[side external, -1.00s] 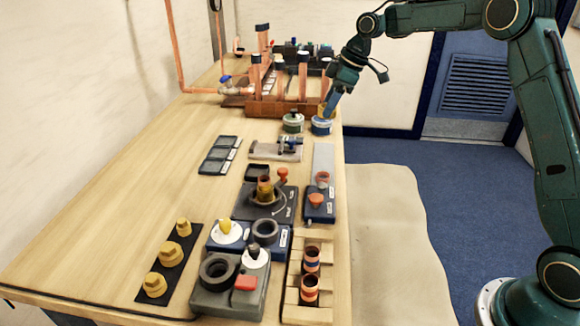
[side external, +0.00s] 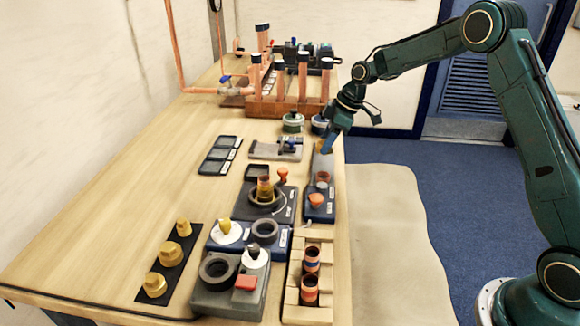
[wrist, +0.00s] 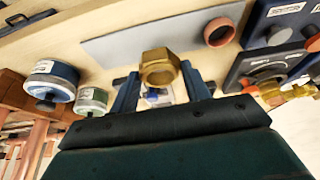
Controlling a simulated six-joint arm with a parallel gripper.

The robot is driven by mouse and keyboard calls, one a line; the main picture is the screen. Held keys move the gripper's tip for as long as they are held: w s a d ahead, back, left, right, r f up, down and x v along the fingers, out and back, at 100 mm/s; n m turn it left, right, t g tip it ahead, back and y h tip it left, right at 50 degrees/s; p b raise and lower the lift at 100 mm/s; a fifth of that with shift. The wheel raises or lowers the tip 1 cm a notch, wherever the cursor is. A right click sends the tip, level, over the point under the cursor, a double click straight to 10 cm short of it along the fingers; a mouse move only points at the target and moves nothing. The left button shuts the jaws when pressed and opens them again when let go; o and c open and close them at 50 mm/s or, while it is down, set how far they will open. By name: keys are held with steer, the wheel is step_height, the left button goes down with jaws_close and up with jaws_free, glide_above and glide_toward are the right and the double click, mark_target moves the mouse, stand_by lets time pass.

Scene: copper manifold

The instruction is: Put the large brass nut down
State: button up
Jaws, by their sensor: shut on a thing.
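The large brass nut (wrist: 158,66) is a hexagonal ring, held between the two blue fingers of my gripper (wrist: 160,72) in the wrist view. My gripper also shows in the side view (side external: 325,147), low over the far end of a long grey plate (side external: 321,165). In the wrist view the nut overlaps the edge of the grey plate (wrist: 112,45). I cannot tell whether it touches the plate.
Two round tins, one green-banded (side external: 292,123) and one blue (side external: 319,124), stand just beyond my gripper. The copper manifold (side external: 285,105) is behind them. A blue fixture (side external: 320,207) sits at the plate's near end. Bare table (side external: 150,185) lies to the left.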

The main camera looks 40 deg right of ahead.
steer(key=shift+f, duration=1.65)
steer(key=shift+f, duration=0.15)
steer(key=o, duration=1)
steer(key=v, duration=1.2)
steer(key=shift+a+r, duration=0.1)
steer(key=shift+r, duration=0.15)
